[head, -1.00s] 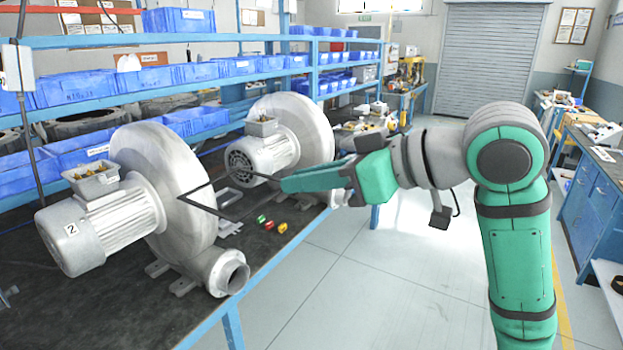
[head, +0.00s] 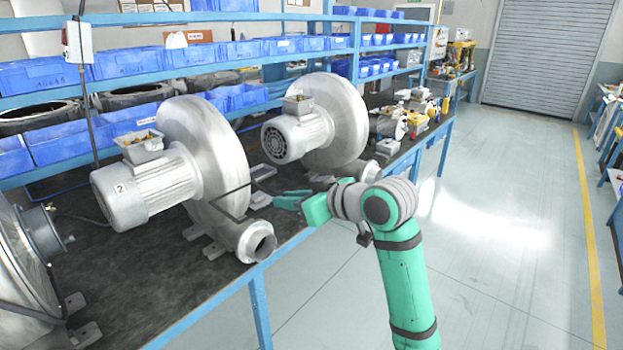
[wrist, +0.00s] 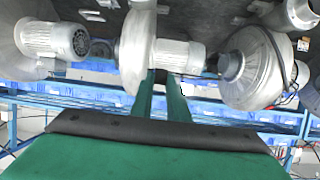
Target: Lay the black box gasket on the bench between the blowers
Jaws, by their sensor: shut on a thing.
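The black box gasket (head: 232,213), a thin black open frame, is held at the tips of my gripper (head: 276,200) in the head view. It overlaps the side of blower 2 (head: 208,150) in the picture; I cannot tell whether it touches the blower or the bench. A second grey blower (head: 335,118) stands farther along the bench (head: 150,285). My gripper is shut on the gasket, near the bench's front edge. In the wrist view, my green fingers (wrist: 160,92) point toward a blower (wrist: 138,52); the gasket is not clear there.
A pale grey frame (head: 262,173) lies on the bench between the blowers. The blower's outlet (head: 257,242) juts toward the front edge. Another machine (head: 22,265) stands at the left. Blue bins (head: 130,60) line the shelves behind. The floor to the right is open.

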